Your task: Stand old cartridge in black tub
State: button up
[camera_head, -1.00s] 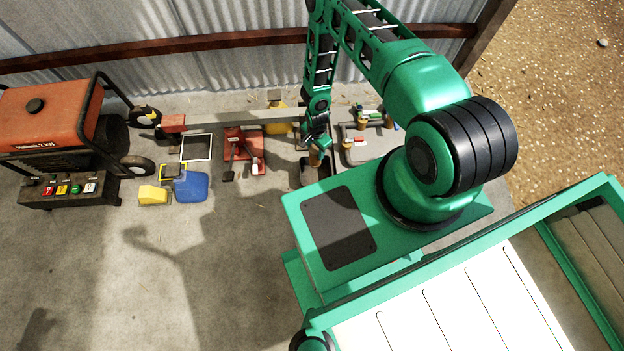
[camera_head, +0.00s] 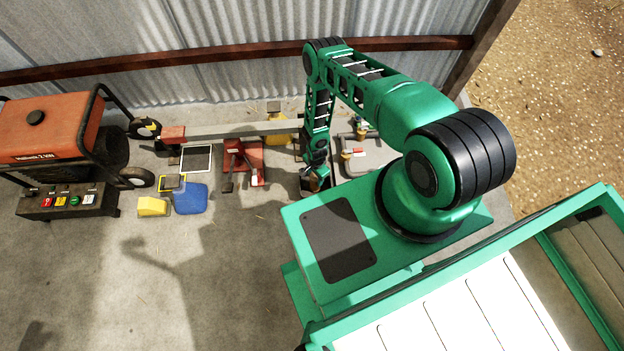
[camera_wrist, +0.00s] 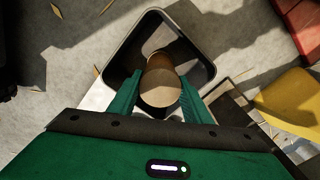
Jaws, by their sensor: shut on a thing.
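The old cartridge (camera_wrist: 160,88) is a brown cylinder with a pale end, seen nearly end-on in the wrist view. My gripper (camera_wrist: 160,97) is shut on it, with a green finger on each side. The black tub (camera_wrist: 207,68) lies below, its rounded rim framing the cartridge. The cartridge's far end points into the tub's opening; whether it touches the floor of the tub I cannot tell. In the head view my gripper (camera_head: 316,178) is low over the tub (camera_head: 306,186), and the arm hides much of both.
A grey tray with valve fittings (camera_head: 365,160) stands right of the tub. A red stand (camera_head: 243,160), a blue can (camera_head: 190,198), a yellow block (camera_head: 153,206) and an orange generator (camera_head: 50,120) are to the left. Bare concrete lies in front.

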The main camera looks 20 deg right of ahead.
jog(key=shift+f, duration=0.3)
jog(key=o, duration=1.6)
notch_tip(320, 180, up, 12)
